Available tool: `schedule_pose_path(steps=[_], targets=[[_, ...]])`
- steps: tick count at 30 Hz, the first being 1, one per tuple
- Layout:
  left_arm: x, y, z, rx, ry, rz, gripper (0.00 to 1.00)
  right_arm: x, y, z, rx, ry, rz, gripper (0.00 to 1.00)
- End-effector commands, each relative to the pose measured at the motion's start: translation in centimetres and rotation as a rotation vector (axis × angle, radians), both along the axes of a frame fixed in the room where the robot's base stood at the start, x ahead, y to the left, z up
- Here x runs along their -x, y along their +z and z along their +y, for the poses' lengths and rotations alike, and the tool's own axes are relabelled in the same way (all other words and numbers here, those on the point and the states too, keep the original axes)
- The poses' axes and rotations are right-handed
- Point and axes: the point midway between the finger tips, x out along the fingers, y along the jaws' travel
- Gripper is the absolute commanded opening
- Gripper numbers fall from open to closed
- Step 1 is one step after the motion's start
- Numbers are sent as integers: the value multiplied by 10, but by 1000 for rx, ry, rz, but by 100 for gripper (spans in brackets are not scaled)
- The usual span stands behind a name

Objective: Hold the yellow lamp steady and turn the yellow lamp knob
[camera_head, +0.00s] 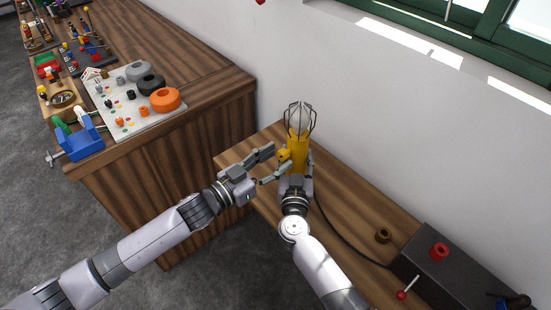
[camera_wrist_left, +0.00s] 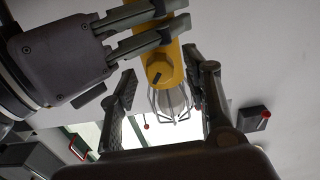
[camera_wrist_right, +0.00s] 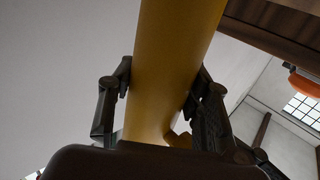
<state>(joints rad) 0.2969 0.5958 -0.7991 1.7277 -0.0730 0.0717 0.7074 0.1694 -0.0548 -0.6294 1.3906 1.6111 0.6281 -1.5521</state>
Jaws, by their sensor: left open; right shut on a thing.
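The yellow lamp (camera_head: 299,150) stands upright on the lower wooden table, with a wire cage (camera_head: 299,116) around its bulb. My right gripper (camera_head: 298,170) is shut on its body; the right wrist view shows the yellow body (camera_wrist_right: 175,60) between the fingers. The yellow lamp knob (camera_head: 284,155) sticks out from the lamp's left side. It also shows in the left wrist view as a yellow block with a dark tip (camera_wrist_left: 156,77). My left gripper (camera_head: 276,162) is open, its fingers spread to either side of the knob. I cannot tell whether they touch it.
A dark cable (camera_head: 335,232) runs from the lamp toward a dark box (camera_head: 450,270) with a red ring (camera_head: 439,251) on top. A brown ring (camera_head: 383,235) lies nearby. A higher wooden counter (camera_head: 205,115) stands left. A white wall rises close behind the lamp.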

Motion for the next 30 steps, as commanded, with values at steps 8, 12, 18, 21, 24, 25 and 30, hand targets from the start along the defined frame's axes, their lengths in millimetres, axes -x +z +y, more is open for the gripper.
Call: schedule_pose_path(steps=[8, 12, 18, 21, 24, 25, 30], targets=[[-4, 0, -4, -1, 0, 1, 44, 0, -2, -1, 1, -1, 4, 0], [-3, 0, -4, -1, 0, 1, 41, 0, -2, -1, 0, -1, 4, 0], [-3, 0, -4, 0, 0, 0, 28, 0, -2, -1, 1, -1, 4, 0], [-3, 0, -4, 0, 0, 0, 21, 0, -2, -1, 0, -1, 3, 0], [-3, 0, -4, 0, 0, 0, 14, 0, -2, -1, 0, -1, 3, 0], [-3, 0, -4, 0, 0, 0, 12, 0, -2, -1, 0, -1, 3, 0], [-3, 0, -4, 0, 0, 0, 1, 0, -2, -1, 0, -1, 4, 0]])
